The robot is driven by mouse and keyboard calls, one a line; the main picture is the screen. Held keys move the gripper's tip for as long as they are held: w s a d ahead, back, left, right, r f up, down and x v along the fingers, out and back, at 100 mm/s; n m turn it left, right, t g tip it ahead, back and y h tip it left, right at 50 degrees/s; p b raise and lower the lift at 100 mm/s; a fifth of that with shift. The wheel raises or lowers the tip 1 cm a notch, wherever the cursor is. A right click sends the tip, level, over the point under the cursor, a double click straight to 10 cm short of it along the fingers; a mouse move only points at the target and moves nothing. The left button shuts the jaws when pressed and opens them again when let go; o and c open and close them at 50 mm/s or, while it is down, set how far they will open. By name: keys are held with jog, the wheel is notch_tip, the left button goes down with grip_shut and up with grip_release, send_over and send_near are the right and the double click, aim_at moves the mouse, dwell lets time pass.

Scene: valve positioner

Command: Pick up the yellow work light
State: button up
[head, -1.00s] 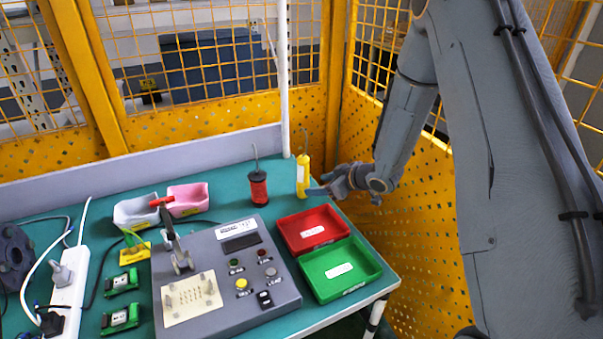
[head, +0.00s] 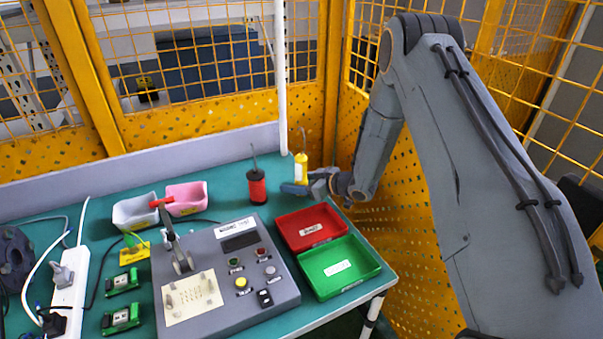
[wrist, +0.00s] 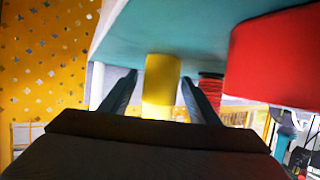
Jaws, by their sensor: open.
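The yellow work light (head: 301,168) stands upright near the back right of the green table, with a thin hook on top. My gripper (head: 290,188) is in front of its lower part in the head view and hides its base. In the wrist view the yellow work light (wrist: 161,82) shows between the two fingers of my open gripper (wrist: 160,90). I cannot tell whether either finger touches it.
A red spool-like tool (head: 257,187) stands just left of the light. A red tray (head: 311,228) and a green tray (head: 340,267) lie in front. A white post (head: 282,90) and yellow mesh fence (head: 215,113) stand behind. A grey control box (head: 228,280) fills the middle.

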jog(key=shift+x, duration=0.9)
jog(key=c, duration=1.3)
